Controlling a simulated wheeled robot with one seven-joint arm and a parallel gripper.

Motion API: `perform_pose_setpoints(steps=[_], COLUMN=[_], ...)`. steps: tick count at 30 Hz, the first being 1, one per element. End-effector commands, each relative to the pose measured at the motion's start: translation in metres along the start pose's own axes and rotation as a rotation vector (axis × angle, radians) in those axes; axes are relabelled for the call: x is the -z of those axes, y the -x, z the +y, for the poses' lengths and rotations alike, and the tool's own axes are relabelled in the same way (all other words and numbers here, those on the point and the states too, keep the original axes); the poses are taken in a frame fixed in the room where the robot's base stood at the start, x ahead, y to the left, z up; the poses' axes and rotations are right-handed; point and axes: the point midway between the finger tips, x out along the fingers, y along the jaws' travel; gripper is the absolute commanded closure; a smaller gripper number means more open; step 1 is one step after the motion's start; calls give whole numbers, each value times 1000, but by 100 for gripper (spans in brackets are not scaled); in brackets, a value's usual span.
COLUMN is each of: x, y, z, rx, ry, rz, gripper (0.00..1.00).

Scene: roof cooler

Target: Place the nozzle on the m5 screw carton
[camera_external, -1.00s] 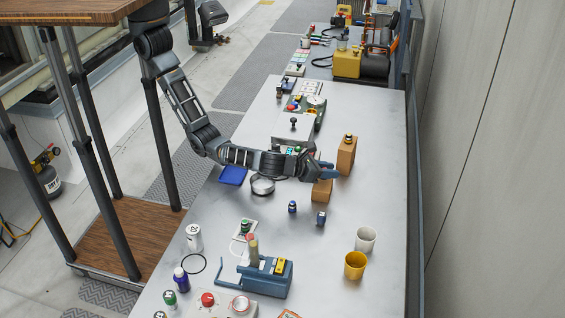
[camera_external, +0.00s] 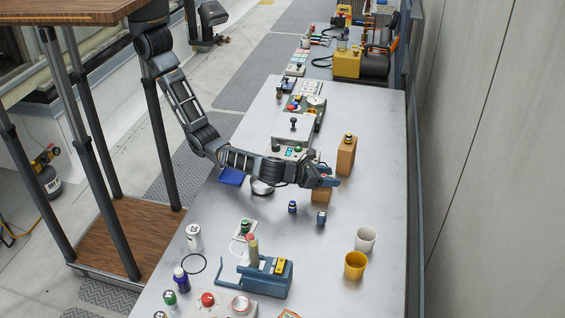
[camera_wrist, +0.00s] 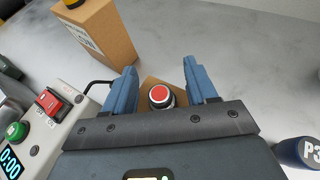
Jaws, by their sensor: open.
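A small round piece with a red top and pale rim (camera_wrist: 161,96) stands upright on a low brown carton (camera_wrist: 150,82); I cannot tell for sure that it is the nozzle. My gripper (camera_wrist: 160,68) is open, one blue finger on each side of this piece, with gaps between. In the external view my gripper (camera_external: 328,176) is over the low carton (camera_external: 321,196), hiding the piece. A taller brown carton (camera_external: 347,158) stands just behind, with a small dark and yellow piece on top. Print shows on its side in the wrist view (camera_wrist: 102,38), but I cannot read it surely.
A control box with a red switch (camera_wrist: 50,101) is left of my gripper in the wrist view. A dark bottle marked P3 (camera_wrist: 302,152) is at lower right. White (camera_external: 365,239) and yellow (camera_external: 355,265) cups stand at the bench's right. Bare bench lies right of the cartons.

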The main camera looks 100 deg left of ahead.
Motion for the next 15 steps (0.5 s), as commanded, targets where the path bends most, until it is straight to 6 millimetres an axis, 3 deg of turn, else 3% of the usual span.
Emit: perform_pose_setpoints(steps=[7,15], x=[-2,-2], y=[16,71], z=[-1,-1], rx=[3,4], ry=[0,1], rz=[-1,-1], gripper=[43,43])
